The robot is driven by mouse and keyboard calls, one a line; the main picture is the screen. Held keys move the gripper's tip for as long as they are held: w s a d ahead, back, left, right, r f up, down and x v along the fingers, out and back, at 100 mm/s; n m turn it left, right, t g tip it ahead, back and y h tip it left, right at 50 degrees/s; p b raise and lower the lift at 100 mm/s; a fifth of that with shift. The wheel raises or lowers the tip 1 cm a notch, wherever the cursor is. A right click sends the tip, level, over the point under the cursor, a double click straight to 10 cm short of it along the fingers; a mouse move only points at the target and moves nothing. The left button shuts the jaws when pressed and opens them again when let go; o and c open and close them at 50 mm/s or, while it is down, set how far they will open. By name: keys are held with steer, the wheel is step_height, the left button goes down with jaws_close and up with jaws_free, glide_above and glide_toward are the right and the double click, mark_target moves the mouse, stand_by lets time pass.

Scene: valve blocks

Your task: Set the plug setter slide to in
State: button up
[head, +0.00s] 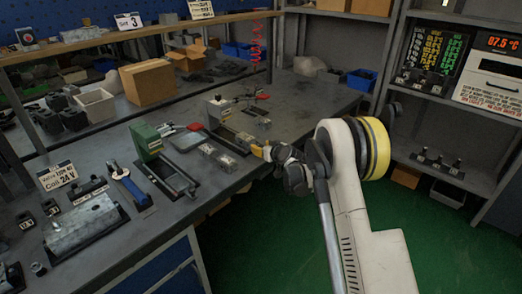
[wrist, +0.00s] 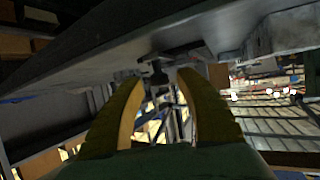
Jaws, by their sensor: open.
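My gripper (head: 263,151) is at the front edge of the workbench, beside a grey upright device (head: 218,109) on a long base. In the wrist view its two yellow fingers (wrist: 160,80) are apart with nothing between them. A green upright device (head: 147,141) on a black base with a rail stands farther left. I cannot tell for certain which of the two is the plug setter, and no readable label marks it. The slide and its position are too small to make out. Small metal blocks (head: 216,155) sit on the bench between the devices.
The workbench (head: 300,96) has clear room at its far right. At the left front are a metal valve block (head: 85,222), a blue-handled tool (head: 130,186) and a "Coil 24 V" sign (head: 58,176). A cardboard box (head: 149,82) stands behind. Shelves (head: 480,140) are at the right.

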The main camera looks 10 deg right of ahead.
steer(key=shift+w+f, duration=0.1)
steer(key=shift+w, duration=0.2)
